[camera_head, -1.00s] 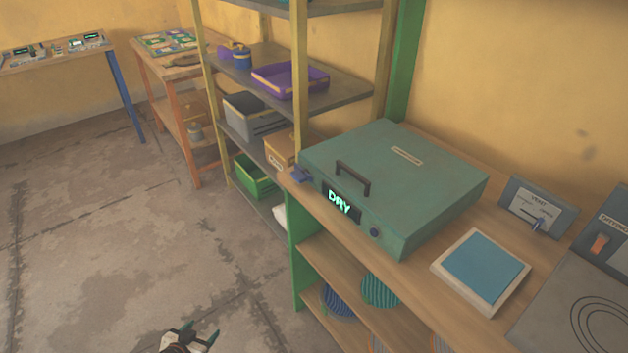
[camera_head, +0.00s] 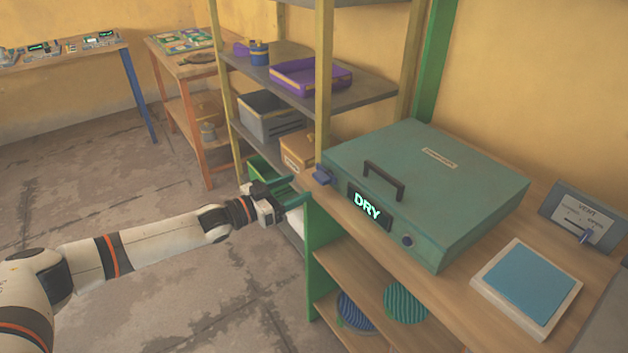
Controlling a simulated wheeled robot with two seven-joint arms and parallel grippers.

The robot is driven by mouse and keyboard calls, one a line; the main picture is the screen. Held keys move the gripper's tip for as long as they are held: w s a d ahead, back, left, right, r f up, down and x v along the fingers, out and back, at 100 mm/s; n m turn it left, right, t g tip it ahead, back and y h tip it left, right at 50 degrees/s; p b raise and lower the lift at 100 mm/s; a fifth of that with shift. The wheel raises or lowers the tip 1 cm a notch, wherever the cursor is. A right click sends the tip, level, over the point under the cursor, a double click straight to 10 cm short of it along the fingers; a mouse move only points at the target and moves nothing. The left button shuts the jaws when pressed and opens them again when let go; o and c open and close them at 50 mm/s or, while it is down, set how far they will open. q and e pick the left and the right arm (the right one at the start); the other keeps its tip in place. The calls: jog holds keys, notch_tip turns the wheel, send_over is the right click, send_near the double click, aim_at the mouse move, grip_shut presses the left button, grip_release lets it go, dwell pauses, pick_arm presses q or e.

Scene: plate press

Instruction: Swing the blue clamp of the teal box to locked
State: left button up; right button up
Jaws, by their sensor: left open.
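The teal box (camera_head: 440,185) sits shut on the wooden bench, with a dark handle (camera_head: 384,178) on its lid and a display reading "DRY" (camera_head: 368,206) on its front. My left gripper (camera_head: 294,192) is open, just left of the clamp and in front of the green bin; a small gap seems to lie between fingertips and clamp. My right gripper is out of view.
A shelf rack (camera_head: 350,95) with a purple tray (camera_head: 311,76) and bins stands behind my left gripper. Open floor lies at left.

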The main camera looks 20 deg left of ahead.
aim_at(317, 179)
pick_arm(q)
jog(key=x, duration=0.6)
jog(key=shift+c, duration=0.5)
jog(key=c, duration=0.9)
